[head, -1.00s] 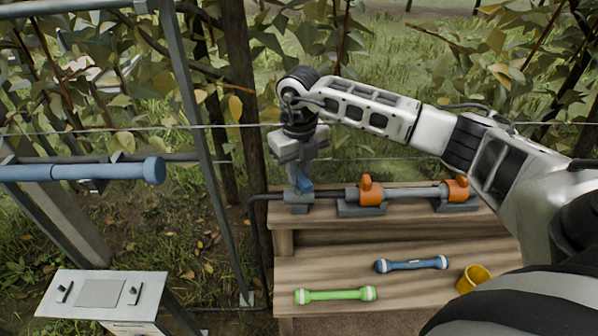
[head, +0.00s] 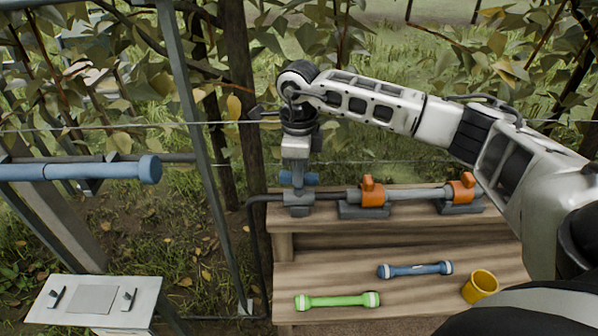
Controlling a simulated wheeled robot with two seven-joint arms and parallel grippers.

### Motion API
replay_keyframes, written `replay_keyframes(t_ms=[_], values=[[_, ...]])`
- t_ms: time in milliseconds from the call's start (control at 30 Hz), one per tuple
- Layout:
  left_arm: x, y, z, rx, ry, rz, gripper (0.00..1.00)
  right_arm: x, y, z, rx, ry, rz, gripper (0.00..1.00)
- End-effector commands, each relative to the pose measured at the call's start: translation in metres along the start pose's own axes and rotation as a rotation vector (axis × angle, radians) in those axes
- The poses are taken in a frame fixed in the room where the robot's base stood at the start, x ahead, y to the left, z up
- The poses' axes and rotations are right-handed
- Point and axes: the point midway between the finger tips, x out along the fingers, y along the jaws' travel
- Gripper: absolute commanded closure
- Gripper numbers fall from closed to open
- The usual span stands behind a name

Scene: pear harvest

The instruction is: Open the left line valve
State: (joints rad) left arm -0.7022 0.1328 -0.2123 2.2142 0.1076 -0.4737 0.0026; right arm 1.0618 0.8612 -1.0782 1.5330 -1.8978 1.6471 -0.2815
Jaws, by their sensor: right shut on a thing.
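The left line valve has a grey body (head: 299,208) at the left end of the pipe on the upper wooden shelf. Its blue handle (head: 313,179) shows on both sides of my right gripper (head: 298,182), lying crosswise in the picture. The right gripper points down from above and is shut on the handle; its fingers hide the handle's middle. My left gripper is not in view.
Two orange-topped fittings (head: 372,192) (head: 462,188) sit on the same pipe to the right. The lower shelf (head: 430,302) holds a green bar (head: 338,301), a blue bar (head: 415,270) and a yellow cup (head: 480,287). A metal post (head: 199,130) stands left.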

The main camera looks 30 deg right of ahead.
Motion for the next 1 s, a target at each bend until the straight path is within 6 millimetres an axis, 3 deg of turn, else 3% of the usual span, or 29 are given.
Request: replay_keyframes(t_ms=[333, 900, 933, 1000], values=[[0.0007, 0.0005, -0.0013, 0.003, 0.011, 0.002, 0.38, -0.0016, -0.0010, 0.0006, -0.148, -0.004, -0.004, 1.00], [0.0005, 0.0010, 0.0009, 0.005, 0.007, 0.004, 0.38, -0.0021, -0.0009, 0.0007, -0.179, -0.004, -0.004, 1.00], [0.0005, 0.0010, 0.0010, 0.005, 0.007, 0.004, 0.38, -0.0021, -0.0009, 0.0007, -0.179, -0.004, -0.004, 0.75], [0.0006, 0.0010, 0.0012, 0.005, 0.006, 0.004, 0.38, -0.0019, -0.0008, 0.0007, -0.178, -0.004, -0.003, 0.58]])
